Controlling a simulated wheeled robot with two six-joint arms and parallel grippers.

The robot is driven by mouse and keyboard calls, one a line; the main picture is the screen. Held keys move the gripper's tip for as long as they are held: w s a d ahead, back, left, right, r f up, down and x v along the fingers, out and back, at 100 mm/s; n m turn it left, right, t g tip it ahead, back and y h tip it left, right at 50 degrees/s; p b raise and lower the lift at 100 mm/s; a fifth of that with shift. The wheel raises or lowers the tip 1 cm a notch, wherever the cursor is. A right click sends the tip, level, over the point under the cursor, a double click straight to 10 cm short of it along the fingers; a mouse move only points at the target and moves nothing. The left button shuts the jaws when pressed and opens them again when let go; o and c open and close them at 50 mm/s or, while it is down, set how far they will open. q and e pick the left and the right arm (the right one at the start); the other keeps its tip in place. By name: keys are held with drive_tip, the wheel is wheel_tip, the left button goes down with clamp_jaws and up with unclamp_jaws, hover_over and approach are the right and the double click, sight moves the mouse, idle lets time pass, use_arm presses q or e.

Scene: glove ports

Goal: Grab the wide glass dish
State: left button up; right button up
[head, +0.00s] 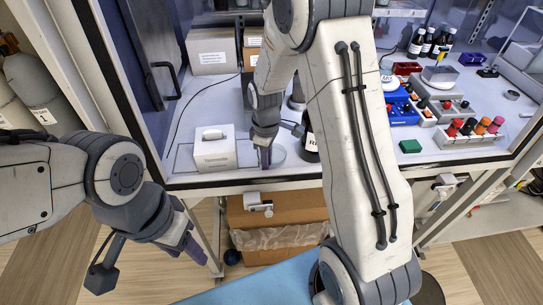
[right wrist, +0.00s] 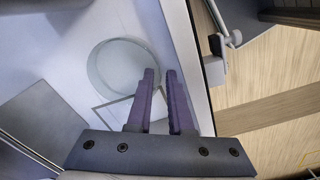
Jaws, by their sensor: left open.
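The wide glass dish (right wrist: 108,70) is round, clear and shallow, lying flat on the light work surface in the right wrist view. In the head view the dish (head: 278,155) is mostly hidden by my right gripper. My right gripper (head: 265,160) points down at the dish's edge. In the right wrist view its two purple fingers (right wrist: 161,75) have a narrow gap between them, with tips at the dish's right rim. I cannot tell whether they touch the glass. My left gripper (head: 200,255) is open and empty, outside the cabinet at the lower left.
The cabinet's front edge (head: 240,184) runs just in front. Blue racks (head: 398,108) and coloured-cap vials (head: 470,127) are further right.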

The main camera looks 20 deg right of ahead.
clamp_jaws()
idle(1.3)
